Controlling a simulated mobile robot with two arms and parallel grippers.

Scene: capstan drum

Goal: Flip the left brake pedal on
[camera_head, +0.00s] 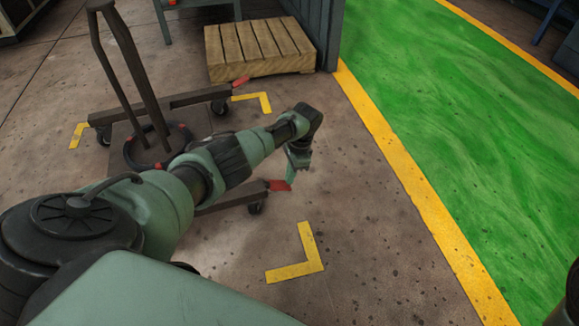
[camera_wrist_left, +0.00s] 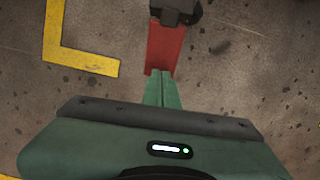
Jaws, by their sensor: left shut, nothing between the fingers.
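Two red pedals sit on the ends of the wheeled stand's legs. The near pedal (camera_head: 280,186) is beside my left gripper (camera_head: 291,178); the far pedal (camera_head: 241,82) is by the wooden pallet. I cannot tell from the pictures which one counts as left. In the left wrist view, the near pedal (camera_wrist_left: 165,45) sticks out from a dark caster end. My left gripper (camera_wrist_left: 162,88) is shut and empty, its fingertips at the pedal's free end. Whether they touch is unclear. My right gripper is not in view.
The dark stand (camera_head: 180,98) has casters and an upright frame. A wooden pallet (camera_head: 258,48) lies behind it. Yellow corner marks (camera_head: 300,262) are painted on the floor. The green lane (camera_head: 450,100) to the right is clear.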

